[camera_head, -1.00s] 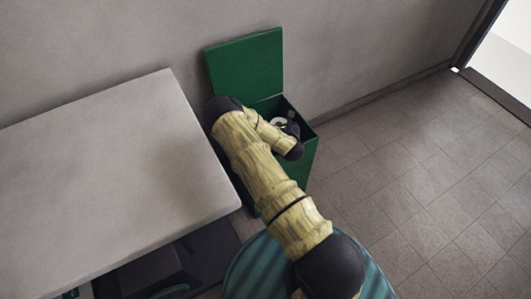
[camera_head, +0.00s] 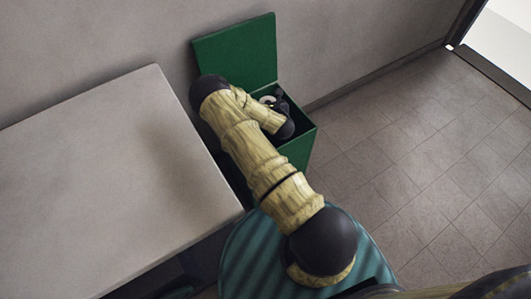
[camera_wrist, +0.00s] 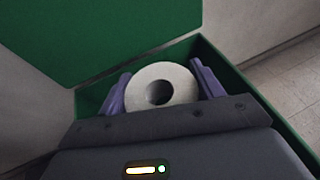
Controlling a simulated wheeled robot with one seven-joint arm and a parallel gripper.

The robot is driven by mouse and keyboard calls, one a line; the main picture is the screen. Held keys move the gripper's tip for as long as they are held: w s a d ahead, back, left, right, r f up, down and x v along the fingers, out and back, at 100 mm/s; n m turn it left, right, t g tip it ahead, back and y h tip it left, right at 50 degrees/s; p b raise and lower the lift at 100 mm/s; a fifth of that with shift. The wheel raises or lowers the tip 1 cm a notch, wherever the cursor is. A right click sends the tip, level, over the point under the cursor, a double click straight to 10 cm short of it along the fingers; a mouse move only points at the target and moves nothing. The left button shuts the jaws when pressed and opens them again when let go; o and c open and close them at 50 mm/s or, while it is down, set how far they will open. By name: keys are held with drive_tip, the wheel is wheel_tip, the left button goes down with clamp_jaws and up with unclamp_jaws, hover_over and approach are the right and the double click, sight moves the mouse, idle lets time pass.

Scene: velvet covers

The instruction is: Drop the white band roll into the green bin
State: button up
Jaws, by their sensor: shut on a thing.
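The white band roll (camera_wrist: 178,78) sits between the two purple fingers of my gripper (camera_wrist: 160,90) in the wrist view, with its dark centre hole facing the camera. The gripper is shut on it. In the head view the roll (camera_head: 267,99) shows only as a small pale patch beside my dark gripper (camera_head: 279,101). The green bin (camera_head: 300,150) stands against the wall with its lid raised. My gripper and the roll are over the bin's opening; their exact height against the rim is hard to tell. The bin's rim (camera_wrist: 245,84) surrounds them in the wrist view.
A grey table (camera_head: 100,170) stands left of the bin, close to my arm. The bin's upright green lid (camera_head: 238,52) is behind the opening, near the wall. Tiled floor (camera_head: 410,160) to the right is clear.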

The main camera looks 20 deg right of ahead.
wheel_tip(320, 180, down, 6)
drive_tip(key=b, duration=0.4)
drive_tip(key=shift+r, duration=0.15)
drive_tip(key=o, duration=1.1)
drive_tip(key=shift+p+v, duration=4.55)
drive_tip(key=shift+v, duration=4.15)
